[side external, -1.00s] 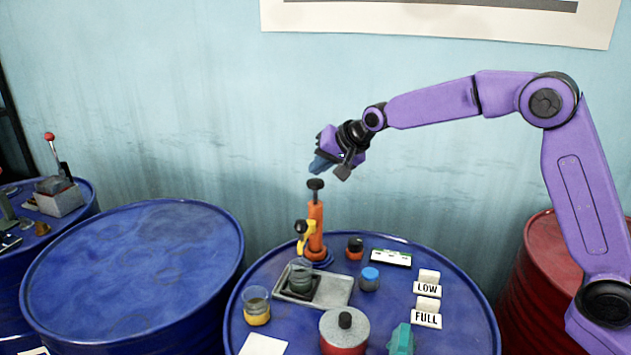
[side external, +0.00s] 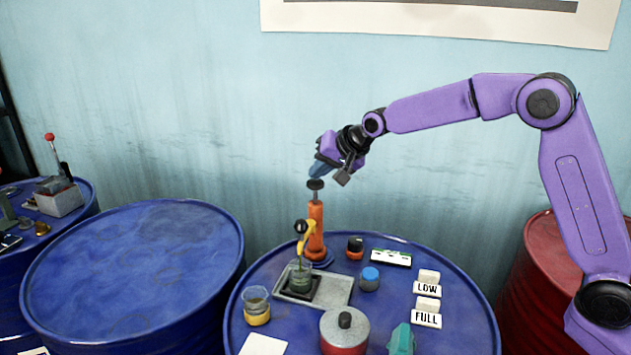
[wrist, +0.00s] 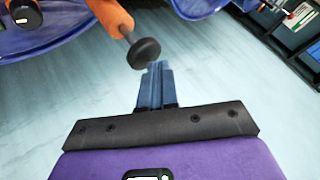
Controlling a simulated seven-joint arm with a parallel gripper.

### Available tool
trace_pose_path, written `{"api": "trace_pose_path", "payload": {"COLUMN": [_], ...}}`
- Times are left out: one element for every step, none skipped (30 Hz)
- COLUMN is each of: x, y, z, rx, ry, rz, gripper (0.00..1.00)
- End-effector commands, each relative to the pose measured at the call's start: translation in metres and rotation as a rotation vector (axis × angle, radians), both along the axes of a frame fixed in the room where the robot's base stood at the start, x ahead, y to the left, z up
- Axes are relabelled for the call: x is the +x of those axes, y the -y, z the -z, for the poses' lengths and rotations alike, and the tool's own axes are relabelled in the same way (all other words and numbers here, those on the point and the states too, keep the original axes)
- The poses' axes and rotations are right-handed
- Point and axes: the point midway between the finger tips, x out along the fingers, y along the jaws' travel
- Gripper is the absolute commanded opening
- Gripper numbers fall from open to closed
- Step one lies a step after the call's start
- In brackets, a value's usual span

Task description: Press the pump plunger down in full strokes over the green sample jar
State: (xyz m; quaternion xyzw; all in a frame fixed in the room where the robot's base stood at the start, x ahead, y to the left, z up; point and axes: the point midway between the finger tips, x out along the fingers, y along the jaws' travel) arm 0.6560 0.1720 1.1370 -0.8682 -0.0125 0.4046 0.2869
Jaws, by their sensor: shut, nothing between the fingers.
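The orange pump (side external: 316,228) stands upright at the back of the blue drum. Its black plunger knob (side external: 316,184) is raised on a short dark rod, and it also shows in the wrist view (wrist: 143,53). My gripper (side external: 315,176) is shut and empty, its blue fingertips right at the top of the knob; whether they touch cannot be told. The fingertips (wrist: 158,66) show beside the knob in the wrist view. The pump's yellow and black spout (side external: 304,233) hangs over the grey-green jar (side external: 300,277). A thin dark stream seems to run from spout to jar.
The jar stands on a grey tray (side external: 338,291). Around it are a yellow-banded jar (side external: 256,308), a blue-capped jar (side external: 369,279), a small orange-black pot (side external: 355,248), a red canister (side external: 344,332) and LOW (side external: 427,286) and FULL (side external: 426,315) signs. The left blue drum (side external: 135,265) is bare.

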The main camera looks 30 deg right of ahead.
Motion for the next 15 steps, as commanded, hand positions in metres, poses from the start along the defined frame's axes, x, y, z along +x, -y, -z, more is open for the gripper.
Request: {"api": "trace_pose_path", "payload": {"x": [-0.0001, -0.0003, -0.0002, -0.0002, -0.0003, -0.0003, -0.0004, -0.0004, -0.0003, -0.0005, -0.0004, -0.0005, -0.0005, -0.0005, -0.0006], "y": [0.0, -0.0001, -0.0001, -0.0001, -0.0001, -0.0001, -0.0001, -0.0001, -0.0001, -0.0001, -0.0001, -0.0001, -0.0001, -0.0001, -0.0002], "z": [0.0016, 0.002, 0.0024, 0.0028, 0.0031, 0.0036, 0.0039, 0.0043, 0.0047, 0.0051, 0.0054, 0.0059, 0.0063, 0.0066, 0.0071], "rx": [0.0, -0.001, -0.001, -0.001, -0.001, -0.001, -0.001, -0.001, -0.001, -0.001, -0.001, -0.001, -0.001, -0.001, -0.001], "ry": [-0.002, -0.003, -0.003, -0.003, -0.003, -0.003, -0.003, -0.003, -0.003, -0.003, -0.004, -0.004, -0.004, -0.004, -0.004], "rz": [-0.001, 0.0, 0.0, 0.0, 0.0, 0.0, -0.001, -0.001, -0.001, -0.001, 0.0, 0.0, 0.0, 0.0, 0.0], "gripper": [0.0, 0.0, 0.0, 0.0, 0.0, 0.0, 0.0, 0.0, 0.0, 0.0, 0.0, 0.0, 0.0, 0.0, 0.0]}}
